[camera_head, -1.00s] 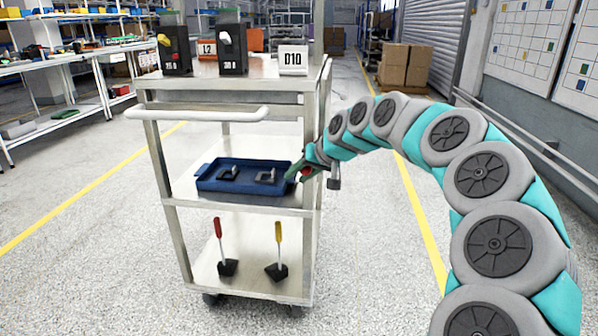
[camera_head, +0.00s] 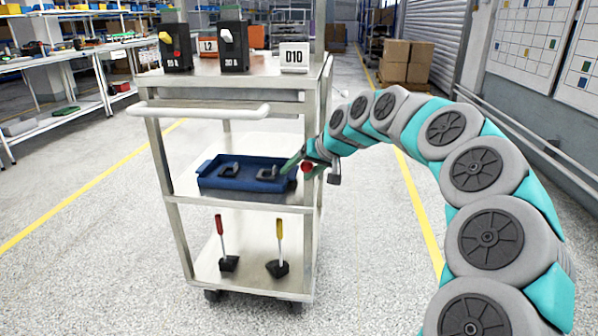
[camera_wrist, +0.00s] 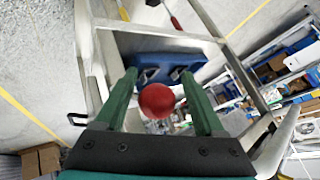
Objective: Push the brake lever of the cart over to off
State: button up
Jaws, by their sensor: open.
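The cart (camera_head: 300,98) is a pale metal trolley with three shelves, left of my arm. A red ball knob (camera_head: 307,167), which looks like the end of the brake lever, shows at the cart's right side by the middle shelf. The lever's shaft is hidden. In the wrist view the red knob (camera_wrist: 156,100) appears between my two green fingers, with gaps on both sides. My gripper (camera_wrist: 158,74) is open and holds nothing. In the head view my gripper (camera_head: 290,163) is partly hidden around the knob. No off marking is readable.
Floor right of the cart is clear.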

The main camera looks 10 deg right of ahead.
jog(key=shift+d, duration=0.1)
jog(key=v, duration=0.7)
jog(key=shift+s+r+b, duration=0.2)
jog(key=shift+r+b, duration=0.15)
jog(key=shift+b, duration=0.1)
jog(key=shift+d, duration=0.1)
